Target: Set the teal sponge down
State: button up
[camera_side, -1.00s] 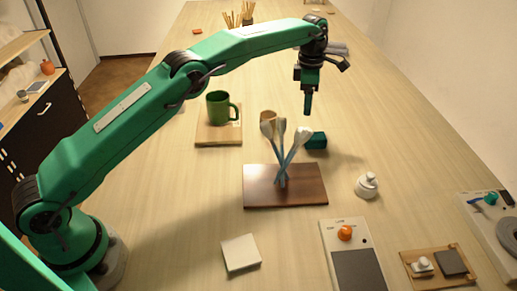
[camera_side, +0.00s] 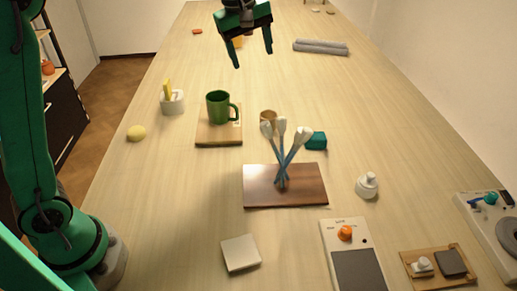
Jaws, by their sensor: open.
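The teal sponge (camera_side: 316,141) lies on the wooden table, just behind the right part of the dark brown board (camera_side: 300,197) and right of the blue-handled tools. It is a small block, and its left end is close to the tools' pale heads. My gripper (camera_side: 252,62) is open and empty, its two fingers pointing down. It is high up at the top of the picture, well apart from the sponge.
A green mug (camera_side: 218,107) stands on a light board left of the sponge. The blue-handled tools (camera_side: 283,160) stand upright above the brown board. A white lidded jar (camera_side: 367,186) stands at right. A grey roll (camera_side: 320,47) lies farther back.

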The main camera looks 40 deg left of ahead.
jog(key=s+a+f+m+t, duration=0.1)
jog(key=s+m, duration=0.5)
jog(key=s, duration=0.7)
jog(key=s+a+f+m+t, duration=0.1)
jog(key=s+a+f+m, duration=0.2)
jog(key=s, duration=1.1)
jog(key=shift+a+f+m+t, duration=0.35)
jog(key=shift+f+m, duration=0.95)
jog(key=shift+m, duration=0.7)
